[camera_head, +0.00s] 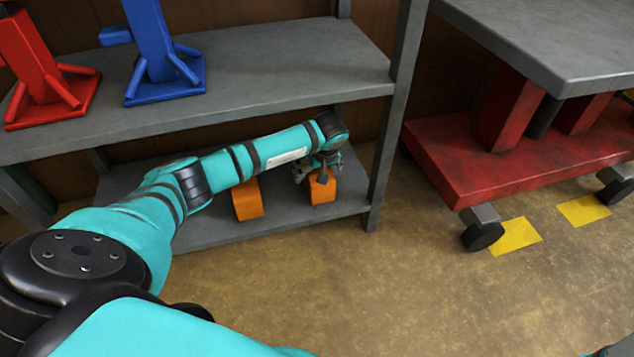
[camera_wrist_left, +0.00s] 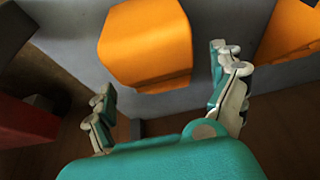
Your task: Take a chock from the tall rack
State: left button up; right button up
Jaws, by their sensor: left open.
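Two orange chocks lie on the lower shelf of the grey rack (camera_head: 290,70). The right chock (camera_head: 322,192) is near the shelf's right end, and the left chock (camera_head: 248,202) is a short way to its left. My left gripper (camera_head: 318,172) is open over the right chock, which it partly hides. In the left wrist view, that chock (camera_wrist_left: 146,42) shows ahead of and between the spread fingers of the left gripper (camera_wrist_left: 164,76); I cannot tell whether they touch it. The other chock (camera_wrist_left: 292,32) is beyond the right finger. My right gripper is not in view.
A red jack stand (camera_head: 35,65) and a blue jack stand (camera_head: 155,55) stand on the shelf above my left arm. The rack's front right post (camera_head: 388,130) is close to the gripper. A red wheeled lift (camera_head: 520,150) stands at right. The floor in front is clear.

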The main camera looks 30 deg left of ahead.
pick_arm(q)
jog(key=b+x, duration=0.2)
jog(key=x, duration=0.1)
jog(key=shift+f, duration=0.4)
jog(key=shift+r, duration=0.15)
jog(key=c, duration=1.5)
jog(key=shift+w, duration=0.1)
jog(key=shift+c, duration=0.9)
jog(key=shift+r, duration=0.2)
